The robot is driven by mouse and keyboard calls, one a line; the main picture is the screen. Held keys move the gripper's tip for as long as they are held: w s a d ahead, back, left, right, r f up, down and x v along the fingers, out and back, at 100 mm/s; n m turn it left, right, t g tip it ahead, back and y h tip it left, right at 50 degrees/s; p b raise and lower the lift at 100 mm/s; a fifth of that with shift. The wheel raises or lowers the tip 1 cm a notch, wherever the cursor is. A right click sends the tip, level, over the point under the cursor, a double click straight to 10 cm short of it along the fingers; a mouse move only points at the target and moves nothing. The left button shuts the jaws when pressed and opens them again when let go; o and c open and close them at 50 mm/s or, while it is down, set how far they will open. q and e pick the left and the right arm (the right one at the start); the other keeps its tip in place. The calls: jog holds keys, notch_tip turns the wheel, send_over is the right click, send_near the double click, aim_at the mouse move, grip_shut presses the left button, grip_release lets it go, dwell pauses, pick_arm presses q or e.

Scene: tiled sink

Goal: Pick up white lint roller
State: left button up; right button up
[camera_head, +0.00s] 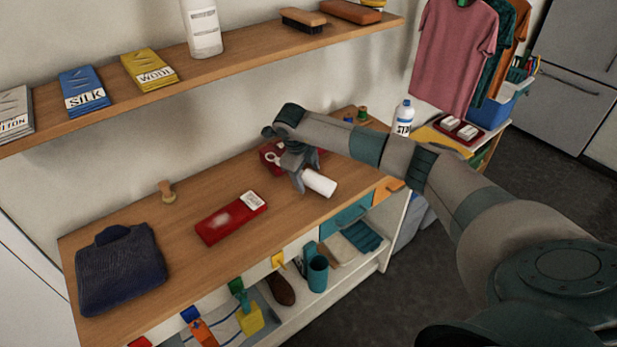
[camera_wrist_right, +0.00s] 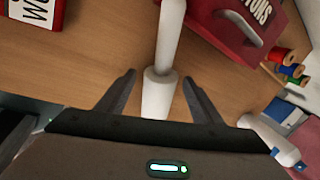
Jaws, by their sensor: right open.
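The white lint roller (camera_head: 319,182) lies on the wooden table near its right end, partly hidden by my right gripper in the head view. In the right wrist view the white roller (camera_wrist_right: 158,96) lies between the two fingers, with a narrower white part (camera_wrist_right: 170,35) running away from me. My right gripper (camera_head: 306,172) is over it, pointing down. In the wrist view the fingers of this gripper (camera_wrist_right: 158,88) are spread, with a gap on each side of the roller. My left gripper is not in view.
A red box (camera_wrist_right: 236,25) stands close beyond the roller, with thread spools (camera_wrist_right: 288,68) beside it. A red case (camera_head: 231,219) and folded dark cloth (camera_head: 120,268) lie farther left. A shelf (camera_head: 240,62) overhangs the table's back. Bare tabletop lies left of the gripper.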

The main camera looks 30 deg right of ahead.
aim_at(310, 170)
jog(key=shift+c, duration=0.5)
jog(key=c, duration=1.2)
jog(key=shift+r+b, duration=0.65)
jog(key=shift+r, duration=0.15)
notch_tip(310, 170, up, 2)
jog(key=shift+d+r+b, duration=0.1)
jog(key=shift+r+b, duration=0.1)
jog(key=shift+b, duration=0.65)
jog(key=s+d+r+b, duration=0.1)
jog(key=s+d+r, duration=0.1)
jog(key=d, duration=0.1)
jog(key=s+d+r+b, duration=0.2)
jog(key=d, duration=0.1)
jog(key=s+d+r+b, duration=0.1)
jog(key=s+d+r, duration=0.2)
jog(key=shift+d, duration=0.15)
